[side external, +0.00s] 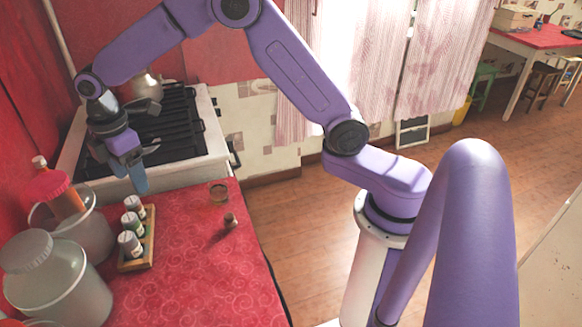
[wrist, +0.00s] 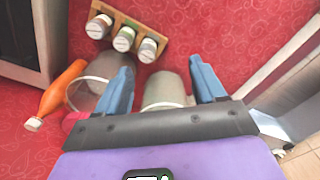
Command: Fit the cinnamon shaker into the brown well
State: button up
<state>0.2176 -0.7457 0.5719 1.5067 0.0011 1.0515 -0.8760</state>
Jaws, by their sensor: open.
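A wooden rack (side external: 151,238) on the red counter holds three small jars with pale lids: a back one (side external: 133,204), a middle one (side external: 133,223) and a front one (side external: 130,244). They also show in the wrist view, where the rack (wrist: 128,20) is at the top. I cannot read the labels, so I cannot tell which is cinnamon. A small brown-topped item (side external: 230,220) stands alone right of the rack. A low brownish ring (side external: 219,192), possibly the well, is behind it. My gripper (side external: 138,182) is open and empty, above the counter behind the rack.
Large translucent tubs (side external: 60,285) crowd the left front. An orange bottle (wrist: 62,88) stands near a tub at the left. The stove (side external: 185,165) is behind my gripper. The counter's right front part is clear up to its edge.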

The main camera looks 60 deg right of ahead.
jog(key=s+d+r+m, duration=0.1)
jog(key=s+d+r, duration=0.1)
jog(key=s, duration=0.7)
jog(key=s+d+r+m, duration=0.1)
jog(key=s+r, duration=0.1)
jog(key=s, duration=0.6)
jog(key=s+d, duration=0.5)
jog(key=s, duration=0.3)
jog(key=s+d+f+m, duration=0.1)
jog(key=s+d, duration=0.4)
jog(key=s, duration=0.4)
jog(key=shift+d+f, duration=0.2)
jog(key=shift+d, duration=0.05)
